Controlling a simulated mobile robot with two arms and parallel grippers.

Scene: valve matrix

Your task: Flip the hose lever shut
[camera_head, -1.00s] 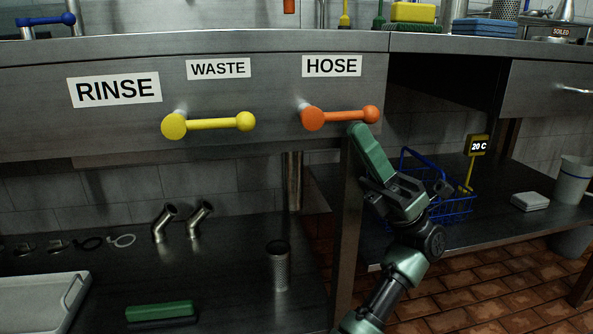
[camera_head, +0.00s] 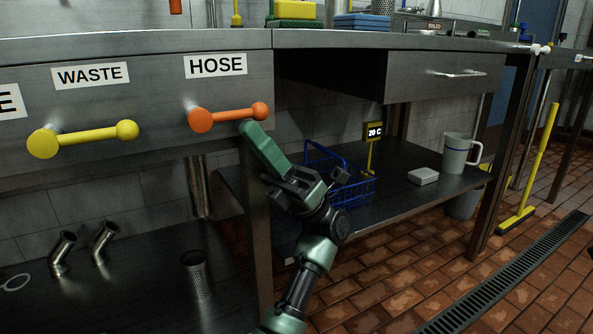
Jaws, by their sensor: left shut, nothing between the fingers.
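The orange hose lever (camera_head: 230,116) is on the steel front panel under the HOSE label (camera_head: 216,65). Its hub is at the left and its arm points right, close to level, with the ball end at the right. My left gripper (camera_head: 250,130) is shut and empty, its tip just below the ball end. I cannot tell whether it touches the ball. My right gripper is not in view.
A yellow lever (camera_head: 85,137) sits to the left under the WASTE label (camera_head: 91,75). A blue wire basket (camera_head: 350,192) stands on the lower shelf behind my arm. A white jug (camera_head: 455,153) stands farther right. The counter edge (camera_head: 140,44) runs above.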

